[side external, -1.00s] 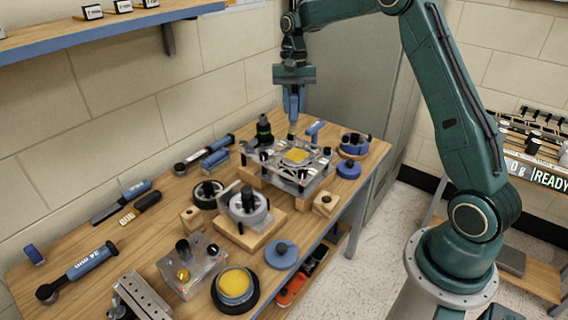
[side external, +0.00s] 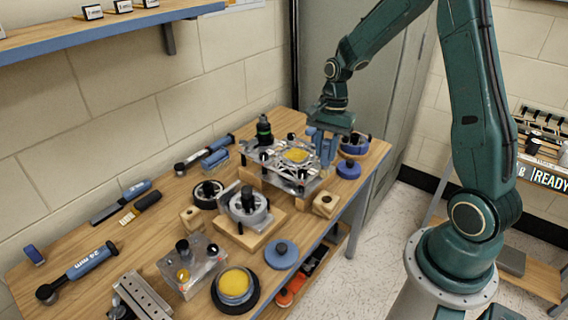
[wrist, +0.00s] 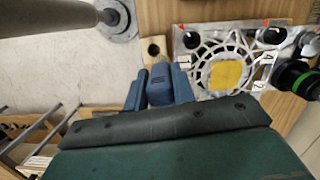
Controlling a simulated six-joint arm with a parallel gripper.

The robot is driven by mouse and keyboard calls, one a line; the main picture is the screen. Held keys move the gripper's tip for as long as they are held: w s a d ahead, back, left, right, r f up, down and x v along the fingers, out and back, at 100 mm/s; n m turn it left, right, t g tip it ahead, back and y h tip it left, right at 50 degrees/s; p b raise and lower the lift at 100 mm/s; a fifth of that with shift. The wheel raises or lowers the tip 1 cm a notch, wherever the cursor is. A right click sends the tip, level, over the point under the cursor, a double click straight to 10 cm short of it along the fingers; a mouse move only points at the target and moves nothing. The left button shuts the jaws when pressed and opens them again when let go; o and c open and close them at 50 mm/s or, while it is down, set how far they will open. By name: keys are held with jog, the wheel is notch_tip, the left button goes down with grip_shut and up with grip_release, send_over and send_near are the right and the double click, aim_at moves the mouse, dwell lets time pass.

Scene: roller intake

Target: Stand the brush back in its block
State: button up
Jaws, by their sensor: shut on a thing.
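My gripper (side external: 324,158) is shut on the blue-handled brush (wrist: 160,86), whose handle shows between my two blue fingers in the wrist view. In the side view the brush is largely hidden by my fingers, and its lower end is hard to make out. I hold it at the right edge of the metal fixture. A light wooden block (side external: 325,204) with a dark hole in its top stands at the table's right edge, below and in front of my gripper. The block (wrist: 153,47) also shows in the wrist view, just beyond the brush handle.
The metal fixture (side external: 272,167) with a yellow centre lies left of my gripper, with a dark green-banded bottle (side external: 263,131) behind it. Blue round parts (side external: 348,169) sit to the right. Another wooden block (side external: 193,219) stands further left. The floor opens beyond the table edge.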

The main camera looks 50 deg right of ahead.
jog(key=shift+s+a+f+m, duration=0.15)
jog(key=shift+s+f+m, duration=0.05)
jog(key=shift+s, duration=0.3)
jog(key=shift+s+a+f+m, duration=0.15)
jog(key=shift+s+f+m, duration=0.05)
jog(key=shift+s, duration=0.3)
jog(key=shift+f, duration=0.15)
send_near(326, 204)
jog(key=shift+w+r, duration=0.3)
jog(key=shift+w, duration=0.05)
jog(key=shift+f, duration=0.15)
dwell(0.4)
jog(key=shift+f, duration=0.95)
jog(key=shift+f, duration=1.25)
dwell(0.9)
jog(key=o, duration=0.7)
jog(key=shift+c, duration=0.2)
jog(key=shift+r, duration=0.2)
